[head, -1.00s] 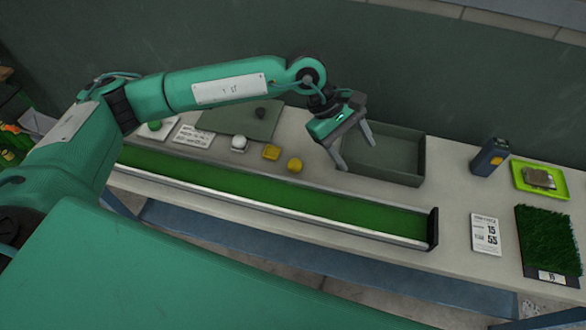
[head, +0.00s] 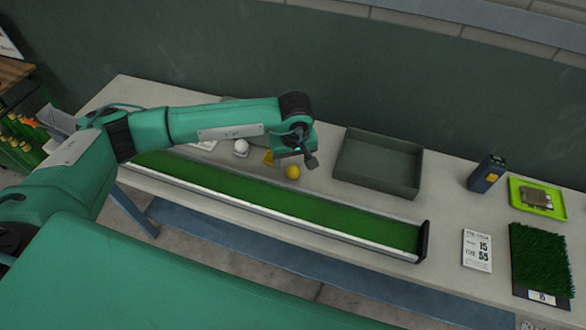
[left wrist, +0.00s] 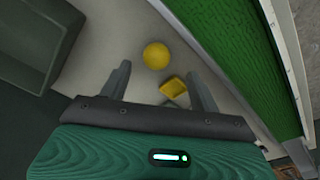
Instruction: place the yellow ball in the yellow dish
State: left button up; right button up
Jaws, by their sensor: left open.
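The yellow ball (head: 292,173) rests on the bench top behind the green turf channel. The small, square yellow dish (head: 268,158) is just left of the ball, partly hidden by my left gripper (head: 300,158). In the left wrist view, the yellow ball (left wrist: 156,56) lies ahead of the left gripper (left wrist: 158,72), between the lines of its open fingers. The yellow dish (left wrist: 172,88) shows between the fingers, nearer the palm, and apart from the ball. The left gripper is empty and above the bench. My right gripper is not in view.
A grey open tray (head: 378,165) stands right of the ball. The long turf channel (head: 290,208) with raised metal edges runs in front. A white ball (head: 241,147) sits to the left. A dark blue device (head: 487,173) and a turf sample (head: 541,262) are at the right.

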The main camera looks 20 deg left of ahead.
aim_at(293, 168)
pick_arm(q)
jog(key=shift+f, duration=0.4)
jog(key=f+p, duration=0.1)
jog(key=f, duration=0.1)
jog(key=w+f+p, duration=0.1)
jog(key=f+p, duration=0.1)
jog(key=shift+f, duration=0.4)
jog(key=c, duration=0.9)
jog(key=shift+c, duration=1.1)
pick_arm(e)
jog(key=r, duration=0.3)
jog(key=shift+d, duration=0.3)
